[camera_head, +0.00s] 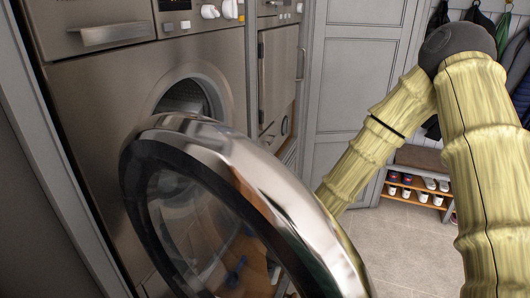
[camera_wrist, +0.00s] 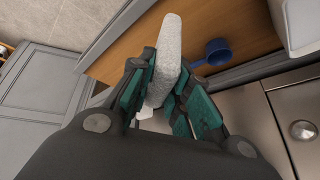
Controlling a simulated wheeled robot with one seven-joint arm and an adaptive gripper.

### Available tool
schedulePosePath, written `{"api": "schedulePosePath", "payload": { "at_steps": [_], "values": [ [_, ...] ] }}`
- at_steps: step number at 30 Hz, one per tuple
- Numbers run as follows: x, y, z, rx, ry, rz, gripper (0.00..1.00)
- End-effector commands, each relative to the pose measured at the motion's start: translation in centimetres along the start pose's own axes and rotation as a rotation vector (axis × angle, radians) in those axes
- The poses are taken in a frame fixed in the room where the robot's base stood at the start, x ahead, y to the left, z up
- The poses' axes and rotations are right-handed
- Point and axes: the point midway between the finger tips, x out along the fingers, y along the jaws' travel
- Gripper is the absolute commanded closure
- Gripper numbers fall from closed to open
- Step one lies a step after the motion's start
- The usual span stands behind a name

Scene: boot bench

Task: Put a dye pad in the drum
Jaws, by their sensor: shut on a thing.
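A pale grey, speckled pad, which looks like the dye pad (camera_wrist: 170,48), is held upright between the teal-lined fingers of my gripper (camera_wrist: 162,78) in the wrist view. My gripper is shut on it. In the head view, the gripper and pad are hidden behind the washer's open round door (camera_head: 245,165). The drum (camera_head: 183,94) shows as a dark opening in the front of the steel washer (camera_head: 90,105), partly covered by the door rim. The wrist view does not show the drum opening.
A blue scoop (camera_wrist: 217,50) lies on a wooden surface (camera_wrist: 130,53) beyond the fingers. A white object (camera_wrist: 303,25) stands at the right edge, only partly visible. The open door stands between the head camera and my gripper. A shoe bench (camera_head: 410,190) stands farther back, with clear floor before it.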

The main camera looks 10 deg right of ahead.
Motion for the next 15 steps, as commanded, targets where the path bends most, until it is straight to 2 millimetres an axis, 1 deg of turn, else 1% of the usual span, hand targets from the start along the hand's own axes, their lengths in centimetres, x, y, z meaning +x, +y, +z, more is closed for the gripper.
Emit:
{"api": "schedulePosePath", "payload": {
  "at_steps": [1, 3, 8, 9, 11, 15],
  "values": [
    [-1.7, -0.3, -1.8, 0.029, 0.032, -0.033, 0.9],
    [-3.7, -0.9, -3.8, 0.065, 0.074, -0.082, 0.9],
    [-8.6, -2.3, -8.5, 0.143, 0.172, -0.201, 0.9],
    [-9.9, -2.6, -9.6, 0.161, 0.195, -0.232, 0.9],
    [-12.0, -3.1, -11.1, 0.186, 0.229, -0.279, 0.9],
    [-17.1, -4.2, -14.7, 0.24, 0.31, -0.391, 0.9]
  ]
}}
